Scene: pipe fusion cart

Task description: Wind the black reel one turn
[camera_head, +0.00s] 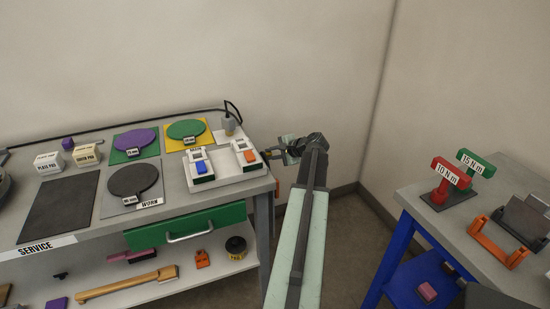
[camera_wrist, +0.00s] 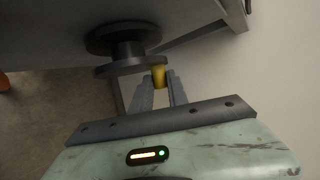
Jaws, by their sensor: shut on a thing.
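In the wrist view the black reel (camera_wrist: 124,43) is mounted at the side of a grey bench, with a dark disc on its near side. A yellow handle (camera_wrist: 159,76) stands out from the edge of that disc. My gripper (camera_wrist: 160,82) has its two grey fingers on either side of the handle and is shut on it. In the head view my gripper (camera_head: 271,154) is at the right end of the service bench. I cannot make out the reel clearly there.
The service bench (camera_head: 60,248) carries coloured discs, a white two-slot base (camera_head: 222,173) and pads. A green drawer (camera_head: 165,234) sits below its top. A blue-legged table (camera_head: 411,196) with torque tools stands at the right. Floor shows between the two.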

